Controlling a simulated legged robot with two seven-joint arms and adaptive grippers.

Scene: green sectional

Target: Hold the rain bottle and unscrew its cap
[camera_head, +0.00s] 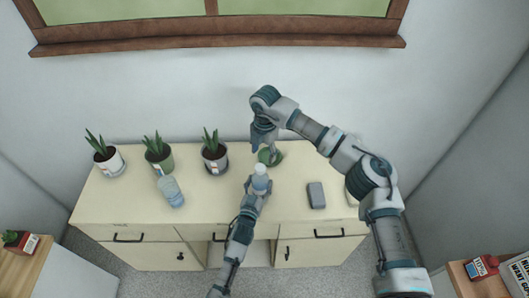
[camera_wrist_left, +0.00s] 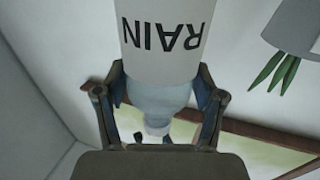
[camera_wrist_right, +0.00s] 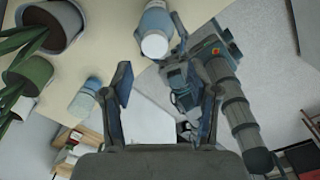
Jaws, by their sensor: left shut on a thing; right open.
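The rain bottle (camera_wrist_left: 160,35) shows in the left wrist view with its "RAIN" label upside down. My left gripper (camera_wrist_left: 160,88) is shut on it, one finger on each side of its bluish body. Its white cap (camera_head: 260,169) faces up in the head view, above the left gripper (camera_head: 256,184). In the right wrist view the cap (camera_wrist_right: 154,45) lies beyond the fingertips. My right gripper (camera_head: 264,142) is open and empty, just behind the bottle and apart from the cap. In its own view the right gripper's fingers (camera_wrist_right: 166,82) are spread with nothing between them.
A second bluish bottle (camera_head: 171,191) stands on the cream cabinet top (camera_head: 235,206). Potted plants stand along the back, at left (camera_head: 108,161), further right (camera_head: 158,155) and nearer the middle (camera_head: 214,156). A green pot (camera_head: 276,158) is below my right gripper. A grey object (camera_head: 316,195) lies at right.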

